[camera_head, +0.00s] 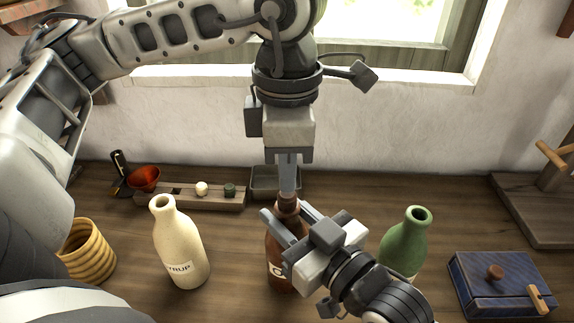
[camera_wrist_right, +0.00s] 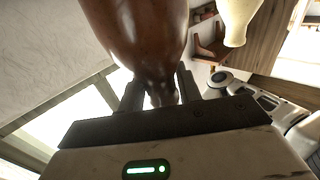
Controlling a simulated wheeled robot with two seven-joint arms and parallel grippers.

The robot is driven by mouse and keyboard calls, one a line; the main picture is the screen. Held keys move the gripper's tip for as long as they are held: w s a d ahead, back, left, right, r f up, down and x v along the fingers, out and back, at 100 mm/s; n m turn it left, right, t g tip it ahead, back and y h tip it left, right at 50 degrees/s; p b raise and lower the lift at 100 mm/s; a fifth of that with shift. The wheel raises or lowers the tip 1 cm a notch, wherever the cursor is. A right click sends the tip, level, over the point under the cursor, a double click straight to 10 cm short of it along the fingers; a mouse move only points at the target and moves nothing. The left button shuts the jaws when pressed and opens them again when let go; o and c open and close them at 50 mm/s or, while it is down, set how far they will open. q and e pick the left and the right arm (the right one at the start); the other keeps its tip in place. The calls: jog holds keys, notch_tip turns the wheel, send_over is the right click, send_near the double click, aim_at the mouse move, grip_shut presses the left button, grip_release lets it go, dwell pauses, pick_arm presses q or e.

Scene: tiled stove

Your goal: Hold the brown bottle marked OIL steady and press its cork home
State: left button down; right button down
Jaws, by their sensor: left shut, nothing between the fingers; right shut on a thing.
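The brown bottle (camera_head: 279,246) stands upright on the bench. Its pale label shows only in part, and the rest is behind my right gripper. My right gripper (camera_head: 286,224) is shut on the bottle's neck from the right. The bottle also shows in the right wrist view (camera_wrist_right: 138,35), with its neck between the fingers of my right gripper (camera_wrist_right: 160,92). My left gripper (camera_head: 287,192) points straight down over the bottle with its fingers shut and nothing between them. Its tips meet the brown top of the bottle, where the cork (camera_head: 288,199) is hard to tell from the lip.
A cream bottle (camera_head: 178,243) marked SYRUP stands left, a green bottle (camera_head: 405,245) right. A ribbed yellow pot (camera_head: 88,252), red bowl (camera_head: 144,178), wooden rack (camera_head: 215,199) with stoppers, grey tray (camera_head: 262,181) and blue box (camera_head: 500,283) lie around. The bench between cream and brown bottles is clear.

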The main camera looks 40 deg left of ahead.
pick_arm(q)
jog(key=shift+f, duration=0.6)
pick_arm(e)
jog(key=shift+f, duration=0.3)
pick_arm(q)
jog(key=shift+r, duration=2.55)
pick_arm(e)
jog(key=shift+f, duration=0.1)
pick_arm(q)
notch_tip(320, 180, up, 12)
